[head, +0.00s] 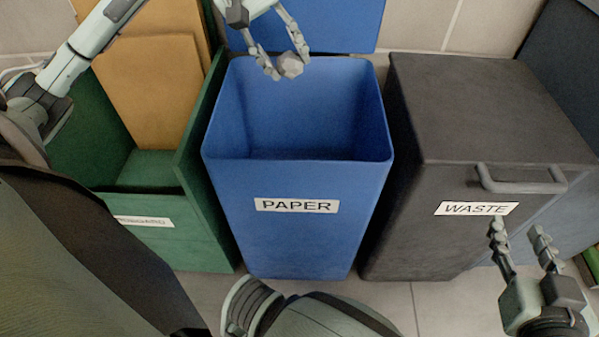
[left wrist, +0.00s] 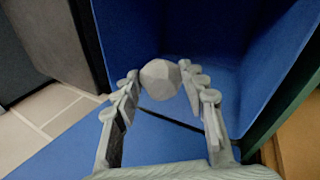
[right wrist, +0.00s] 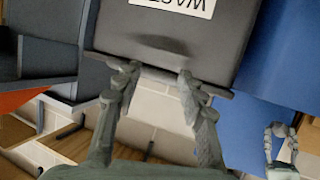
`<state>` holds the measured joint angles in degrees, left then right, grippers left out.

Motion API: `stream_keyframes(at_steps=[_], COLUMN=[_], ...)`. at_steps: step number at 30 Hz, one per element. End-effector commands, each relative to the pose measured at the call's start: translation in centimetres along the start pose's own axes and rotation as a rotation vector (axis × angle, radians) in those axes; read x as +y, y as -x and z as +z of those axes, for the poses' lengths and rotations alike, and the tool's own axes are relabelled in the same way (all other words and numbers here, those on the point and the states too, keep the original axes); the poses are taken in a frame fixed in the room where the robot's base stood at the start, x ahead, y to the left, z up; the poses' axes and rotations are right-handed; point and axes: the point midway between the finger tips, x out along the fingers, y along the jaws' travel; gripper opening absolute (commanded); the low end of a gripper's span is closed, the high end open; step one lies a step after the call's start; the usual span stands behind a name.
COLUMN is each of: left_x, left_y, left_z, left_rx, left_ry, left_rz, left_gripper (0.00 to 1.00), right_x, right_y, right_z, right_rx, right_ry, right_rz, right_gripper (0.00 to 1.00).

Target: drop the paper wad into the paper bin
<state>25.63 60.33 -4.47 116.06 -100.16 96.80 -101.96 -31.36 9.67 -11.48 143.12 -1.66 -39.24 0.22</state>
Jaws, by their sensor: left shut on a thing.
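The paper wad (head: 291,65) is a small grey faceted lump. My left gripper (head: 283,62) is shut on it, over the back part of the paper bin's opening. The left wrist view shows the wad (left wrist: 160,79) between the fingertips, with the blue bin interior beyond. The paper bin (head: 297,235) is blue, open at the top and labelled PAPER; its inside looks empty where visible. My right gripper (head: 522,232) is open and empty in front of the waste bin; its spread fingers also show in the right wrist view (right wrist: 155,75).
A green bin (head: 205,215) holding brown cardboard (head: 150,90) stands left of the paper bin. A dark grey waste bin (head: 480,110) with a closed top and a handle (head: 520,185) stands on the right. A tiled wall is behind.

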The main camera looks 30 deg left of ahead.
Motion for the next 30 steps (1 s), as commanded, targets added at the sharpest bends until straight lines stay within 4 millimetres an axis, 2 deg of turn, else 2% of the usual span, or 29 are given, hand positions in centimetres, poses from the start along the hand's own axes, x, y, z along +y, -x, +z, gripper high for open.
stream_keyframes(at_steps=[6, 12, 18, 26, 27, 30], left_x=[-0.6, -0.8, -1.0, -1.0, -1.0, -1.0], left_y=[-1.1, -1.8, -2.0, -2.0, -2.0, -2.0], left_z=[0.0, 0.0, 0.0, 0.0, 0.0, 0.0], left_rx=[0.000, -0.001, 0.000, 0.000, 0.000, 0.000], left_ry=[0.000, -0.001, -0.001, -0.001, -0.001, -0.001], left_rz=[0.000, 0.000, 0.000, 0.000, 0.000, 0.000], left_gripper=[0.27, 0.27, 0.27, 0.27, 0.44, 0.56], right_x=[-1.4, -2.2, -2.5, -2.5, -2.5, -2.5], right_y=[0.0, 0.3, 0.5, 0.6, 0.6, 0.6], right_z=[-2.8, -4.8, -5.7, -5.8, -5.8, -5.8], right_rx=[0.141, 0.235, 0.276, 0.280, 0.280, 0.280], right_ry=[-0.016, -0.028, -0.033, -0.034, -0.034, -0.034], right_rz=[-0.029, -0.047, -0.054, -0.054, -0.054, -0.054], right_gripper=[0.40, 0.40, 0.40, 0.40, 0.40, 0.40])
